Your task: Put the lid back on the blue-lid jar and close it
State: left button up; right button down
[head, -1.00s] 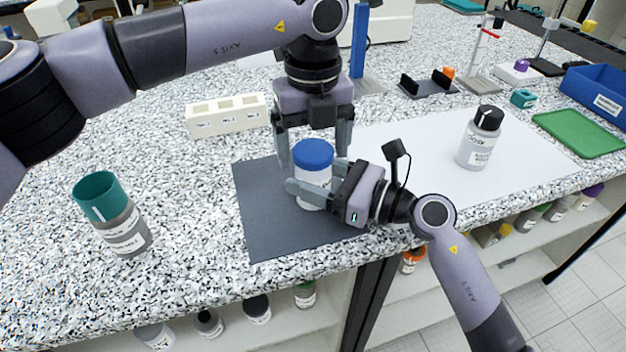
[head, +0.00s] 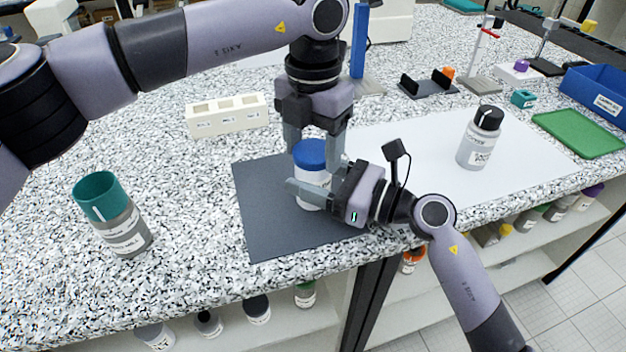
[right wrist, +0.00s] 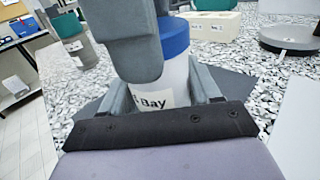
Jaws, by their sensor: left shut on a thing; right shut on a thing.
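The white jar (head: 311,195) stands upright on the dark grey mat (head: 268,232), and its label shows in the right wrist view (right wrist: 152,98). The blue lid (head: 311,154) sits on top of the jar; whether it is fully closed cannot be told. My left gripper (head: 314,165) points down from above, shut on the blue lid with a finger on either side. My right gripper (head: 322,192) comes in from the right and is shut on the jar body below the lid. In the right wrist view the lid (right wrist: 173,37) is partly hidden by a left gripper finger.
A grey container with a teal top (head: 112,215) stands on the left. A white block with wells (head: 227,115) lies behind the mat. A black-capped bottle (head: 480,138) stands on the white sheet (head: 420,150) at right. A green tray (head: 580,133) lies farther right. The counter's front edge is near.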

pick_arm(q)
jog(key=m, duration=1)
jog(key=o, duration=1.2)
jog(key=shift+r, duration=2.25)
jog(key=shift+c, duration=0.5)
jog(key=shift+r, duration=0.1)
